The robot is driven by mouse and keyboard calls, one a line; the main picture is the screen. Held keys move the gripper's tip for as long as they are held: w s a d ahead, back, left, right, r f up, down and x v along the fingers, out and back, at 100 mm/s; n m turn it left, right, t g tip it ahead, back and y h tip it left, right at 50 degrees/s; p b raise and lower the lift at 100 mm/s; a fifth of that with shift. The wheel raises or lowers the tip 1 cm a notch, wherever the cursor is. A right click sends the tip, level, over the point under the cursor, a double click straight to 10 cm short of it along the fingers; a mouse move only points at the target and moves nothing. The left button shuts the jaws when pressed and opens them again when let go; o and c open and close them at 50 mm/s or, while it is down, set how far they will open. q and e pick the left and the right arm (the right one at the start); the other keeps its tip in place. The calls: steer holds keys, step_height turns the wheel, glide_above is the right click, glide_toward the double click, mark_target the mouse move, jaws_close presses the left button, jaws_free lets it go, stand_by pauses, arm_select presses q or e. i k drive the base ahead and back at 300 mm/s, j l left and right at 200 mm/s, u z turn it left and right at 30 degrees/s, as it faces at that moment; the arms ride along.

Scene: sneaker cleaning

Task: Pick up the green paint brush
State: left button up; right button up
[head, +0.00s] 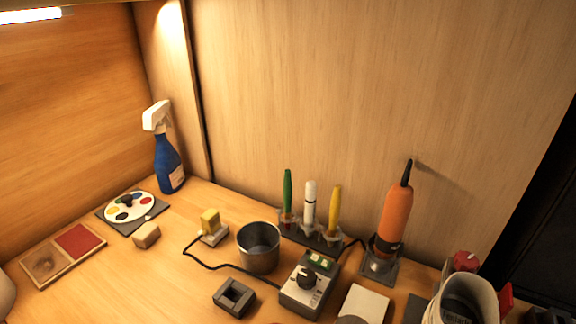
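The green paint brush (287,194) stands upright in a dark holder (298,237) near the back wall of the table. It is the leftmost of three upright tools there. A white one (310,204) stands in the middle and a yellow one (334,208) on the right. The brush's lower end is partly hidden in the holder. Neither of my grippers shows in the head view.
A metal cup (258,248) stands in front of the holder, slightly left. A control box with a knob (307,284) is in front, and an orange tool (394,221) stands to the right. A blue spray bottle (168,165) is at the back left.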

mark_target(287, 182)
steer(key=u, duration=3.4)
steer(key=z, duration=3.4)
steer(key=i+l+z, duration=0.1)
steer(key=i+z, duration=0.15)
steer(key=z, duration=0.15)
steer(key=i+z, duration=0.25)
steer(key=z, duration=0.2)
